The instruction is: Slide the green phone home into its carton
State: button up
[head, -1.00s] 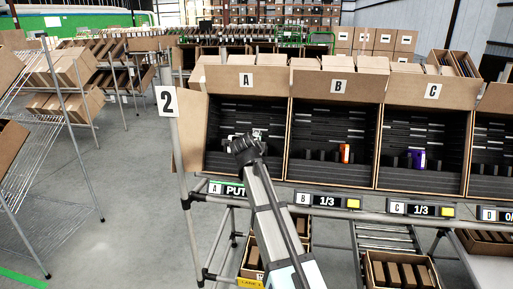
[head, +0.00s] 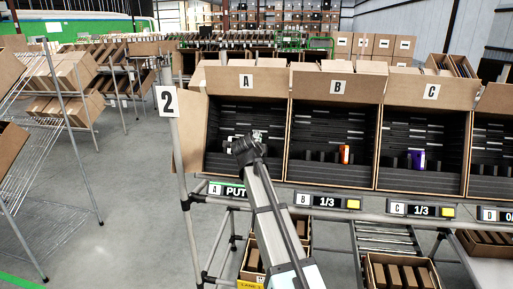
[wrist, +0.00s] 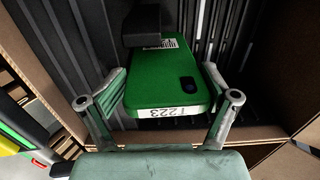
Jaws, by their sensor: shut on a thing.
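The green phone (wrist: 158,85) shows in the wrist view, with a white label reading 1223 at its near end and a dark camera spot at its right. My gripper (wrist: 160,103) is shut on it, one finger at each side edge. The far part of the phone is partly hidden by a dark block. In the head view my gripper (head: 243,142) is at the mouth of carton A (head: 247,84), in front of its black slotted insert. The phone is hidden by my arm there. I cannot tell how deep it sits in a slot.
Carton B (head: 336,86) holds an orange phone (head: 345,154), and carton C (head: 430,91) holds a purple phone (head: 417,159). A rail with displays (head: 325,201) runs below the cartons. A post with a number 2 sign (head: 168,101) stands left of carton A.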

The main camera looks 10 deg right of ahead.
jog(key=shift+o, duration=0.6)
jog(key=shift+w+d+r, duration=0.25)
jog(key=shift+w+d, duration=0.1)
jog(key=shift+w, duration=0.4)
jog(key=o, duration=1.4)
jog(key=shift+o, duration=0.2)
jog(key=shift+f, duration=0.15)
jog(key=shift+s, duration=0.1)
jog(key=shift+s, duration=0.1)
jog(key=shift+s+a+b, duration=0.2)
jog(key=shift+s+b, duration=0.1)
jog(key=shift+s, duration=0.3)
jog(key=shift+v, duration=1.8)
jog(key=shift+a, duration=0.15)
grip_shut()
